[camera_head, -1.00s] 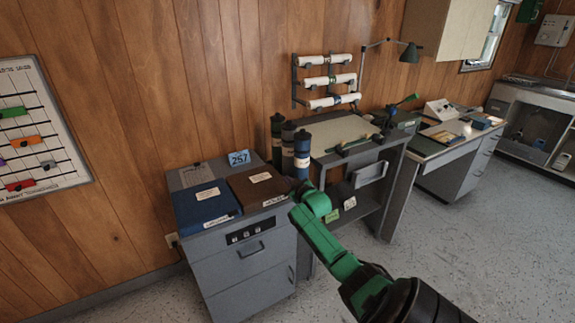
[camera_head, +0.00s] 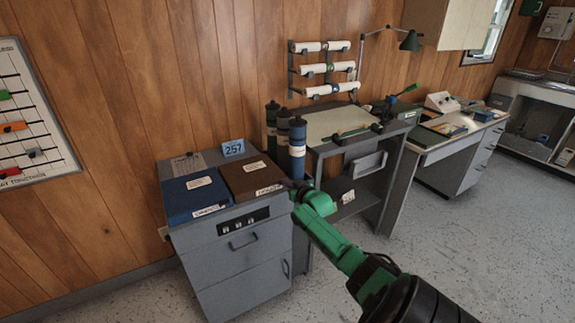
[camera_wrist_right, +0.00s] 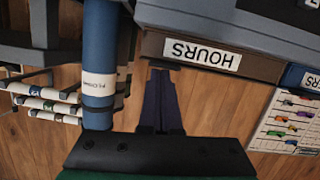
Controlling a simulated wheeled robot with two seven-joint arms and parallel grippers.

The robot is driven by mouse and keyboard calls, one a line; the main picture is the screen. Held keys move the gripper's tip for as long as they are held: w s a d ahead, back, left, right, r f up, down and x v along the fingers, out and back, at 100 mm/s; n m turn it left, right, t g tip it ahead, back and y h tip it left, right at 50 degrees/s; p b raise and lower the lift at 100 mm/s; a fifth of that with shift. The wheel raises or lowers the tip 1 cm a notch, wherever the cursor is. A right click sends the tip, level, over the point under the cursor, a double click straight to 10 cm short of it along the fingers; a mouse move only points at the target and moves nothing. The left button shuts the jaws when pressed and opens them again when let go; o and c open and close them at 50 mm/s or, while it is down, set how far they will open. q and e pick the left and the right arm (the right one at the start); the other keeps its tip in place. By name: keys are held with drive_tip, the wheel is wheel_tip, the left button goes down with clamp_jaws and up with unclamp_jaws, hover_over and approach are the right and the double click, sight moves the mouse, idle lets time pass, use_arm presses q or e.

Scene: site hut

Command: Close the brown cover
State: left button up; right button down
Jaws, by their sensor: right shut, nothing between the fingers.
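The brown cover (camera_head: 240,184) lies flat on top of the grey cabinet, beside the blue cover (camera_head: 190,206), and looks down. It has a white label on top and one on its front edge. In the right wrist view, upside down, its front edge (camera_wrist_right: 265,66) reads "HOURS". My right gripper (camera_head: 293,185) is at the cover's front right corner, shut and empty. In the right wrist view its dark fingertips (camera_wrist_right: 162,73) are close to the cover's edge; I cannot tell whether they touch it. My left gripper is not in view.
A blue tube (camera_head: 298,158) and darker tubes stand just behind my right gripper. A blue "257" sign (camera_head: 233,148) stands at the cabinet's back. A grey workbench (camera_head: 330,126) is to the right. Floor is open at the front right.

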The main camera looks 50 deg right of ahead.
drive_tip(key=shift+r, duration=0.1)
drive_tip(key=s+a+r+p, duration=0.3)
drive_tip(key=s+r+p, duration=0.2)
drive_tip(key=s, duration=0.4)
drive_tip(key=shift+s+r, duration=0.15)
drive_tip(key=shift+r, duration=0.45)
